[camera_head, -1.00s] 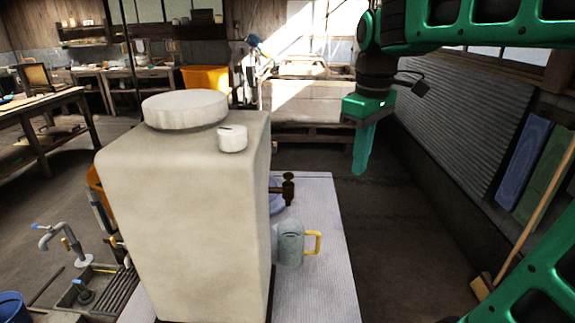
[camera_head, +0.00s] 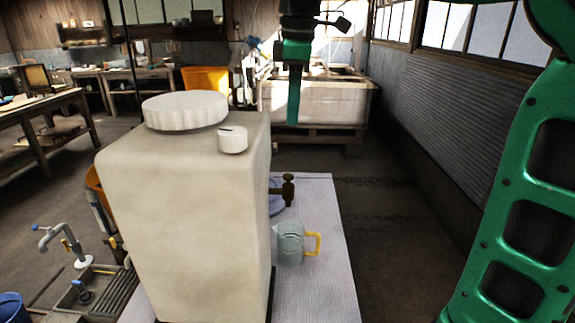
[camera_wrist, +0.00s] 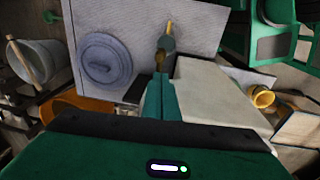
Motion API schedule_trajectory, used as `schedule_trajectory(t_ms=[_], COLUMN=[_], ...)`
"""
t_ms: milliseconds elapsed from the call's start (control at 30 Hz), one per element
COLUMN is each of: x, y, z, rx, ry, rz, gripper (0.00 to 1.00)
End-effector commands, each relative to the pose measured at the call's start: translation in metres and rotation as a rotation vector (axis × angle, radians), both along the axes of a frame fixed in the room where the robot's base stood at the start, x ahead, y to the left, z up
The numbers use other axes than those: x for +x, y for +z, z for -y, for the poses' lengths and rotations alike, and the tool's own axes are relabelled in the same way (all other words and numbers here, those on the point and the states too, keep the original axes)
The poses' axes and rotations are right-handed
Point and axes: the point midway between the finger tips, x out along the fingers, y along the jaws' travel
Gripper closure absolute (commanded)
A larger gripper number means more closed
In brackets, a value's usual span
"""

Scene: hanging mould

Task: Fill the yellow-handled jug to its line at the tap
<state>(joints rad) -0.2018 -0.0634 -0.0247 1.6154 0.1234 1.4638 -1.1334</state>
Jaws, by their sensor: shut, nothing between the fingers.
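The jug (camera_head: 290,243) is pale grey-green with a yellow handle (camera_head: 313,243) facing right in the head view. It stands upright on the pale table, beside the big cream tank (camera_head: 190,210). The brown tap (camera_head: 287,190) sticks out of the tank's right side, just beyond the jug in the picture. I cannot make out the jug's line or any water. My gripper (camera_head: 292,122) is high above and beyond the table, apart from the jug, fingers shut and empty, pointing down. The wrist view shows its fingers (camera_wrist: 158,97), the jug (camera_wrist: 167,43) and the tank (camera_wrist: 215,92).
A round blue-grey lid or disc (camera_wrist: 105,60) lies on the table (camera_head: 318,285) near the tap. A cap and a big lid (camera_head: 185,110) top the tank. A sink with a pipe tap (camera_head: 62,240) is at left. A large vat (camera_head: 312,103) stands behind. Floor right of the table is clear.

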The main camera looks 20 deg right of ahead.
Motion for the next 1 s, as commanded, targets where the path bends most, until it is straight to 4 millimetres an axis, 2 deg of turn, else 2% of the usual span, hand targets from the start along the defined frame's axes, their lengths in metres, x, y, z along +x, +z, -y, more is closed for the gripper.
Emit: schedule_trajectory(t_ms=[167,267,800,1000], x=[0.0,0.001,0.012,0.014], y=[-0.006,-0.018,-0.113,-0.133], z=[0.0,0.0,-0.001,-0.001], rx=[0.0,-0.001,-0.001,0.0], ry=[-0.002,-0.001,-0.002,-0.002], rz=[-0.001,-0.003,-0.003,-0.001], gripper=[1.0,1.0,1.0,1.0])
